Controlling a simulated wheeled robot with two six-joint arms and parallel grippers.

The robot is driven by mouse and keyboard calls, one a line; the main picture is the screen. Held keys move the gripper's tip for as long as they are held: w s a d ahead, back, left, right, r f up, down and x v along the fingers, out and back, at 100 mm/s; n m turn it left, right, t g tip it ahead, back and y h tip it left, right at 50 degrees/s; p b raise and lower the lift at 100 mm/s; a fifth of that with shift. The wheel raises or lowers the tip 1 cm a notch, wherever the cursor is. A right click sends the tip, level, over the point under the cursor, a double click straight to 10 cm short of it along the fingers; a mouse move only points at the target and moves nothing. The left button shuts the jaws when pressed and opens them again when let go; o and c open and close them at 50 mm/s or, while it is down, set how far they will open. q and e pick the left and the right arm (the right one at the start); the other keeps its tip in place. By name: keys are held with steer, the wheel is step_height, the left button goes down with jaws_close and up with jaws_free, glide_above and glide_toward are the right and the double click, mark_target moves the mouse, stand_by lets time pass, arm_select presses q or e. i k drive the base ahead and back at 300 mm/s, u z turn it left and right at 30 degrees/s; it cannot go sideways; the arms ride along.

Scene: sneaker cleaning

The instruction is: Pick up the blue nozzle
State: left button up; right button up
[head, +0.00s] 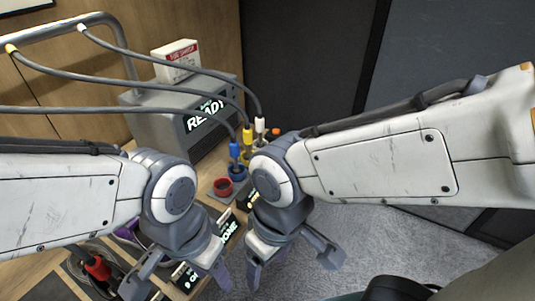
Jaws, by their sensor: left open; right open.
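The blue nozzle (234,151) stands upright near the middle of the head view, with a grey hose running from its top to the left. Its lower end is at a blue holder (238,171). My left gripper (178,281) is open and empty, low in the picture and nearer to me than the nozzle. My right gripper (291,267) is open and empty, below and right of the nozzle. Neither gripper touches the nozzle. My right wrist is close to the nozzle's right side in the picture and hides part of the row of holders.
A yellow nozzle (248,136) and a white nozzle (260,126) stand just behind, also on hoses. A red holder (223,187) is in front. A grey machine with a READY screen (205,115) bears a white box (175,60). A red-and-black item (98,268) lies lower left.

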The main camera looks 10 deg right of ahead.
mark_target(233, 145)
steer(key=k, duration=0.65)
steer(key=z, duration=0.8)
steer(key=i, duration=1.2)
steer(key=u, duration=0.55)
steer(key=i, duration=0.6)
steer(key=u, duration=0.7)
